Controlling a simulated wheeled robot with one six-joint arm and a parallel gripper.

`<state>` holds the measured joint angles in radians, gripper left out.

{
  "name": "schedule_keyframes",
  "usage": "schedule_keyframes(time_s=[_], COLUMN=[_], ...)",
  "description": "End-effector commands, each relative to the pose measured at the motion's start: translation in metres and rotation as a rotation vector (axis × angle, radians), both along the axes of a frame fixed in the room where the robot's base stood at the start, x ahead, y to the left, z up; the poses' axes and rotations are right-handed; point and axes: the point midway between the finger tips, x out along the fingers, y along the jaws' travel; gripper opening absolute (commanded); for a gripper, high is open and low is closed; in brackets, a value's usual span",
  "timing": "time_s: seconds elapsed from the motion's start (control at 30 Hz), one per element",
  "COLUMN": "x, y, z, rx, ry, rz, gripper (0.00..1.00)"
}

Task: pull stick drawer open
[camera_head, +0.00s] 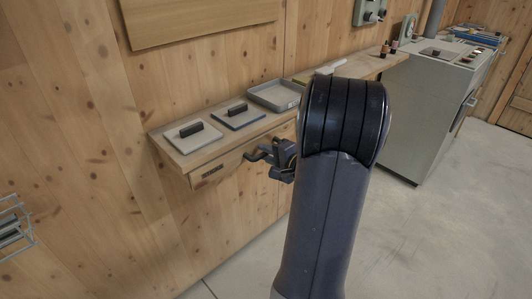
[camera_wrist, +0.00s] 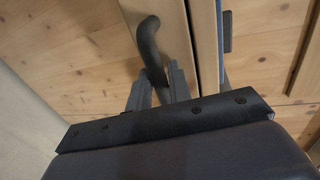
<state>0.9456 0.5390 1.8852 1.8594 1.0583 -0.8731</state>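The drawer (camera_head: 230,164) is a pale wooden front under the wall shelf, with a small dark label (camera_head: 212,172) near its left end. In the head view its front looks about flush with the shelf edge. My gripper (camera_head: 259,154) is at the drawer front. In the wrist view a dark curved handle (camera_wrist: 149,38) stands out from the wood, and its lower part runs between the two fingers of my gripper (camera_wrist: 158,75). The fingers are close on both sides of it; whether they clamp it is not clear. My arm hides the right part of the drawer.
The shelf (camera_head: 173,151) carries two flat plates with black grips, (camera_head: 193,130) and (camera_head: 238,115), and a grey tray (camera_head: 274,95). A grey cabinet (camera_head: 419,105) stands to the right. The concrete floor (camera_head: 440,235) in front is clear. A wire rack (camera_head: 12,230) is at far left.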

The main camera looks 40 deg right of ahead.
Motion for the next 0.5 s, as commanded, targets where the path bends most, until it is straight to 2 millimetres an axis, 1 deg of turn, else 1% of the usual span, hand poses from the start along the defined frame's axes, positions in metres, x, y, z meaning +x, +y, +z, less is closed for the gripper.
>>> schedule_keyframes(time_s=[0.1,0.33,0.5], x=[0.0036,0.0036,0.0035], y=[0.0007,0.0005,0.0005], z=[-0.0006,-0.0007,-0.0006], rx=[0.0,0.0,0.0], ry=[-0.001,-0.001,0.0], rz=[0.0,0.0,0.0], gripper=[0.19,0.18,0.05])
